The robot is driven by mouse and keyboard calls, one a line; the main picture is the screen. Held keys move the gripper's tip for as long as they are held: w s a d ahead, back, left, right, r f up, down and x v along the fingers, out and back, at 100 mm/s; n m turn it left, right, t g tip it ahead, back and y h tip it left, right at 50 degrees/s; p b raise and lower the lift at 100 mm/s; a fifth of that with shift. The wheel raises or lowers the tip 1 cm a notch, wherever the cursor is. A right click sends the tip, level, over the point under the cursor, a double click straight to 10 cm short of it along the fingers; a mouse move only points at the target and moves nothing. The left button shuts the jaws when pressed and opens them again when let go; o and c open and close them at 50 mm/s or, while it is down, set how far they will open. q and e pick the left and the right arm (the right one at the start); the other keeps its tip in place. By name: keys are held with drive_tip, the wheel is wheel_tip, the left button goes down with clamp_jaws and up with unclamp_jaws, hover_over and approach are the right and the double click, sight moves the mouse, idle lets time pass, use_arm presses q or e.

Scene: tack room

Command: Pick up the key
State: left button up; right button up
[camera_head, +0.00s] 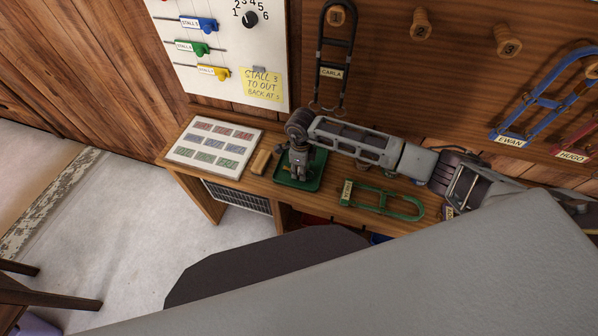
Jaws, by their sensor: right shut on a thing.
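My right gripper (296,172) points down into a small green tray (314,182) on the wooden bench. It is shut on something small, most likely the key. The fingers hide the key, and I cannot make out its shape. The gripper is low, at or just above the tray floor; I cannot tell whether it touches. My left gripper is not in view.
A white card with coloured panels (214,147) and a small wooden block (261,162) lie left of the tray. A green halter (384,202) lies to its right. A black halter (335,60) hangs behind, near wooden pegs (421,24). A board with coloured sliders (213,73) is at back left.

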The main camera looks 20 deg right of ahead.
drive_tip(key=shift+r, duration=0.1)
wheel_tip(320, 180, up, 10)
drive_tip(key=shift+b, duration=0.45)
idle(0.3)
idle(0.5)
drive_tip(key=shift+d, duration=0.1)
